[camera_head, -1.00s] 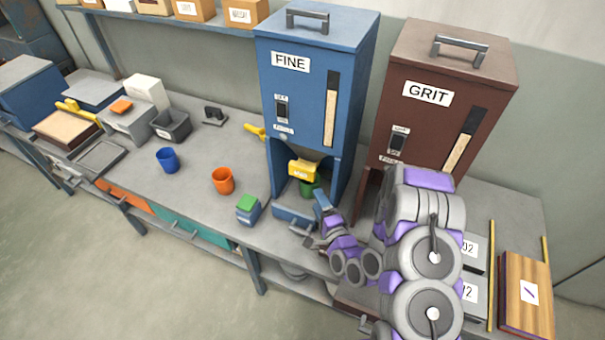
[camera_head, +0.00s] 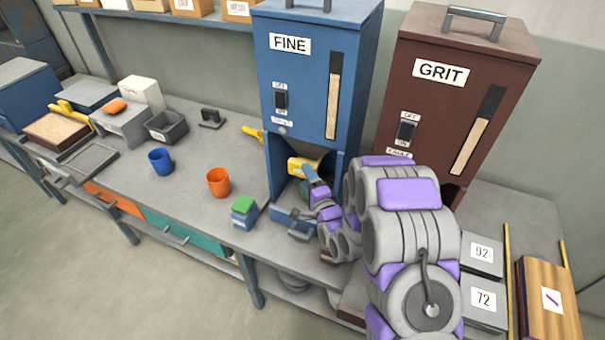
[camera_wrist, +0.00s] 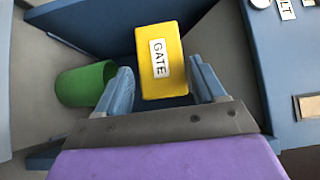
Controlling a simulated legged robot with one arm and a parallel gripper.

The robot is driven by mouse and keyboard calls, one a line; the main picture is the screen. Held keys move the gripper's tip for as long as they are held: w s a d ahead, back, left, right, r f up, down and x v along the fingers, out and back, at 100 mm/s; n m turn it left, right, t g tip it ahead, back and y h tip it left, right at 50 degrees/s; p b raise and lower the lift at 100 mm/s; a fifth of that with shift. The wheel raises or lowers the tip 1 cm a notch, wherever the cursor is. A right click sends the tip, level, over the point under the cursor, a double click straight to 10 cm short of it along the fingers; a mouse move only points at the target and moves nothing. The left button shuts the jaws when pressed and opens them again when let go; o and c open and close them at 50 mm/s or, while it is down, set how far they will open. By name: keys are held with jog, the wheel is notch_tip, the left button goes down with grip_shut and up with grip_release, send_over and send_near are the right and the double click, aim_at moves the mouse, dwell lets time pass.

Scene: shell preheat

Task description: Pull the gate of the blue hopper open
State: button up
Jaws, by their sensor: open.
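The blue hopper (camera_head: 308,95), labelled FINE, stands on the bench in the head view. Its yellow gate (camera_head: 300,165) is in the opening at its lower front, and the gate (camera_wrist: 160,62) with its GATE label fills the middle of the wrist view. My gripper (camera_wrist: 168,85) is open, with one finger on each side of the gate's near end. I cannot tell whether the fingers touch it. In the head view my gripper (camera_head: 311,172) is at the gate's front. A green cup (camera_wrist: 85,84) stands inside the opening, left of my gripper in the wrist view.
The brown GRIT hopper (camera_head: 455,95) stands to the right, partly behind my arm. An orange cup (camera_head: 218,182), a blue cup (camera_head: 160,161) and a small green-topped block (camera_head: 243,210) stand on the bench to the left. The hopper's side walls (camera_wrist: 225,50) flank the opening closely.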

jog(key=shift+b+x, duration=0.35)
jog(key=shift+x, duration=2.05)
